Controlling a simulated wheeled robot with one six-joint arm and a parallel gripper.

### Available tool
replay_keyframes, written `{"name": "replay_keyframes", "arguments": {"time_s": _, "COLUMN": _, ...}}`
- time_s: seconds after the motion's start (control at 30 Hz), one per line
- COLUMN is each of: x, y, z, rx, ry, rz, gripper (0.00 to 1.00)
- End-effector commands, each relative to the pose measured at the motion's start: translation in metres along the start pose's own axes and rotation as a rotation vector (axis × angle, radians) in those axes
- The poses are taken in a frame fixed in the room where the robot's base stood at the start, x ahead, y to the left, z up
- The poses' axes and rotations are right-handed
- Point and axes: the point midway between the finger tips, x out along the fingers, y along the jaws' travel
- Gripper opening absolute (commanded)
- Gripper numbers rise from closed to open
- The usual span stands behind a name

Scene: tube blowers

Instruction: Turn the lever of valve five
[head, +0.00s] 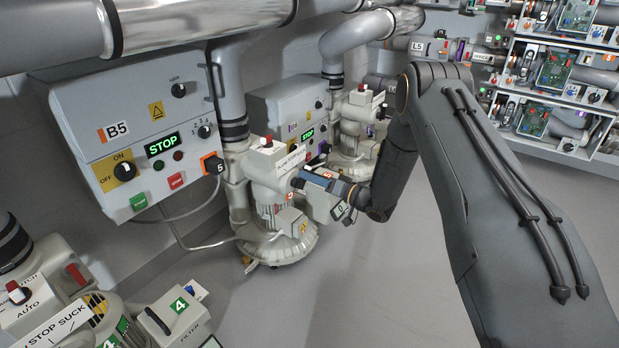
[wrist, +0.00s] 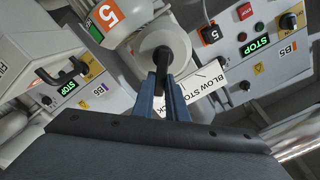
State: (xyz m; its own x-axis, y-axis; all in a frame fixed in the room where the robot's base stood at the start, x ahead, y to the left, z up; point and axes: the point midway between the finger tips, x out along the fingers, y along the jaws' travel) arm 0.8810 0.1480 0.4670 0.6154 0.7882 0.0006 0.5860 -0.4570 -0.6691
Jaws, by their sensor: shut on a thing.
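Valve five is part of the cream blower unit (head: 262,170) beside the B5 control box. A white plate (head: 290,160) on it reads BLOW STOP SUCK; the plate also shows in the wrist view (wrist: 208,88), partly behind my fingers. The black lever (wrist: 162,58) stands out from a round pale hub (wrist: 163,40) in the wrist view. My gripper (head: 302,181) is at the front of the valve, with its blue fingers (wrist: 161,84) shut on the lever from both sides. The gripper hides most of the lever in the head view.
The B5 box (head: 120,140) shows a green STOP display. Another control box (head: 285,110) and blower stand behind. A unit marked 4 (head: 180,306) is at the lower left. Large pipes (head: 180,28) run overhead. Shelves (head: 550,75) are far right; the floor (head: 370,300) is clear.

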Motion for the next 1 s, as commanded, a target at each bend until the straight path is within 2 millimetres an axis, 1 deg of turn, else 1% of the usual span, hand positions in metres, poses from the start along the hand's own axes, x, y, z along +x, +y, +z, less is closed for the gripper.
{"name": "replay_keyframes", "arguments": {"time_s": 0.2, "x": 0.0003, "y": 0.0004, "z": 0.0020, "rx": 0.047, "ry": -0.004, "rz": -0.003, "gripper": 0.00}}
{"name": "replay_keyframes", "arguments": {"time_s": 0.63, "x": 0.0002, "y": 0.0007, "z": 0.0024, "rx": 0.055, "ry": -0.005, "rz": -0.003, "gripper": 0.00}}
{"name": "replay_keyframes", "arguments": {"time_s": 0.67, "x": 0.0002, "y": 0.0007, "z": 0.0024, "rx": 0.055, "ry": -0.005, "rz": -0.003, "gripper": 0.17}}
{"name": "replay_keyframes", "arguments": {"time_s": 0.73, "x": 0.0001, "y": 0.0009, "z": 0.0021, "rx": 0.054, "ry": -0.004, "rz": -0.002, "gripper": 0.29}}
{"name": "replay_keyframes", "arguments": {"time_s": 0.77, "x": -0.0001, "y": 0.0012, "z": 0.0018, "rx": 0.054, "ry": -0.004, "rz": -0.002, "gripper": 0.31}}
{"name": "replay_keyframes", "arguments": {"time_s": 1.0, "x": -0.0016, "y": 0.0026, "z": -0.0001, "rx": 0.053, "ry": 0.000, "rz": 0.001, "gripper": 0.31}}
